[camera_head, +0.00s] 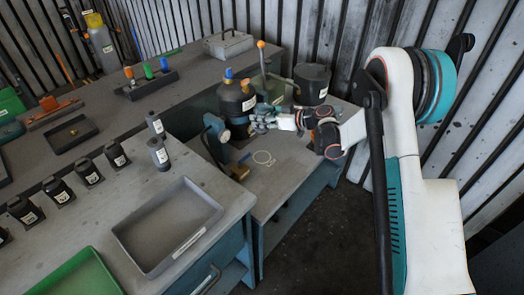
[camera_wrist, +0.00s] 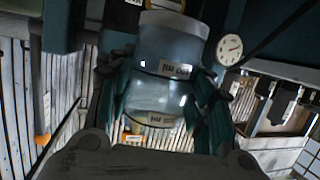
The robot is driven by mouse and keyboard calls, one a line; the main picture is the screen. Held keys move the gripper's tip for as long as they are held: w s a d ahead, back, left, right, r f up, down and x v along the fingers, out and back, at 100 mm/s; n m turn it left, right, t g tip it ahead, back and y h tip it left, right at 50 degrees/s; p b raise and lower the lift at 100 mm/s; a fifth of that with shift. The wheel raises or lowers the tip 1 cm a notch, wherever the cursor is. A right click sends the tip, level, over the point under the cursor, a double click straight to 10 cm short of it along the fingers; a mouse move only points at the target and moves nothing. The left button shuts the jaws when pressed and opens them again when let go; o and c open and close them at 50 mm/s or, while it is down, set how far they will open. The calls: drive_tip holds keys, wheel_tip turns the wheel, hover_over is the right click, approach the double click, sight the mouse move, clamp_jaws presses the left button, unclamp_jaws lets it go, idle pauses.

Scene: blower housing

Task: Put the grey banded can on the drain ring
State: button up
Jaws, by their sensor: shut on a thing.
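A dark bottle (camera_head: 237,102) with an orange collar stands just left of the gripper. A black canister (camera_head: 311,84) stands behind it. A gauge stand (camera_head: 217,135) is left of the ring. A grey tray (camera_head: 168,226) and several small dark jars (camera_head: 88,172) occupy the near bench.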

wheel_tip(320, 180, down, 16)
drive_tip(key=b, duration=0.5)
drive_tip(key=shift+r, duration=0.25)
drive_tip(key=shift+f, duration=0.1)
drive_tip(key=o, duration=1.1)
drive_tip(key=shift+o, duration=0.2)
